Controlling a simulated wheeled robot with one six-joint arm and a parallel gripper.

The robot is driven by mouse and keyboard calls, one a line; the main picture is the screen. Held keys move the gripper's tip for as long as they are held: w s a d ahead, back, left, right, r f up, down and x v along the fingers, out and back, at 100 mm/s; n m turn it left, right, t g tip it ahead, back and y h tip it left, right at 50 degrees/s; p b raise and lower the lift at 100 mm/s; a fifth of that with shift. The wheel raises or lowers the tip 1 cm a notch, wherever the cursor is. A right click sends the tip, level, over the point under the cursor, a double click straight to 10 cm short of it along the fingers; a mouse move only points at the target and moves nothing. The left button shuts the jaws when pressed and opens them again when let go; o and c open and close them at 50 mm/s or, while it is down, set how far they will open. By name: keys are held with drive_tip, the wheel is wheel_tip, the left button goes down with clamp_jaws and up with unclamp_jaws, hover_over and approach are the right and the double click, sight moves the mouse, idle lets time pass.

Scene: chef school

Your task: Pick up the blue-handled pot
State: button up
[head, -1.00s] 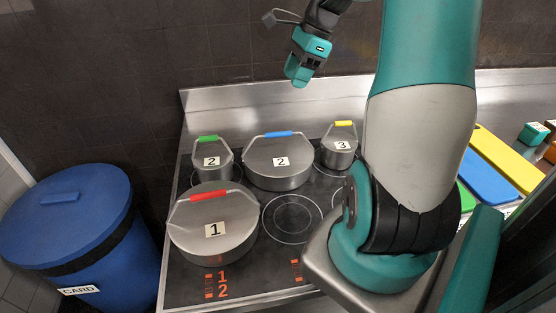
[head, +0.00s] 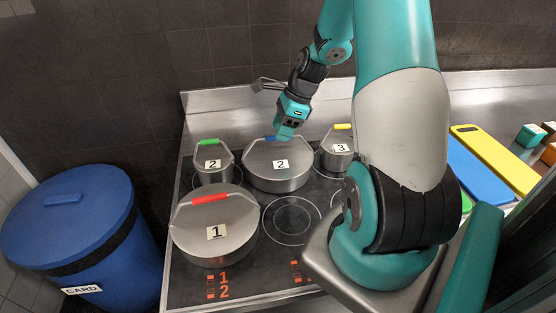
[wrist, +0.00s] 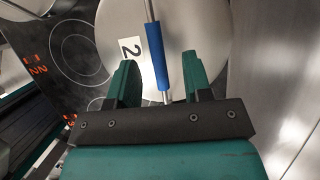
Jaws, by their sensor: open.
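The blue-handled pot (head: 278,178) is a large grey lidded pot labelled 2, at the back middle of the black hob. Its blue handle (wrist: 156,55) arches over the lid and is partly hidden by my gripper in the head view. My gripper (head: 286,136) is above the pot, pointing down at the handle. In the wrist view my gripper (wrist: 160,75) is open, with one finger on each side of the near end of the handle. I cannot tell whether the fingers touch it or how high they are above the lid.
A green-handled pot (head: 212,170) stands left of the blue-handled one, a yellow-handled pot (head: 338,158) right of it, and a larger red-handled pot (head: 214,235) in front left. A steel backsplash (head: 222,112) rises behind. An empty burner ring (head: 291,219) lies in front.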

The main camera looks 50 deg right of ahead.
sight(278, 153)
drive_tip(key=shift+x, duration=1.65)
drive_tip(key=shift+s+f, duration=0.1)
drive_tip(key=shift+f, duration=0.2)
clamp_jaws()
drive_tip(key=shift+p, duration=0.3)
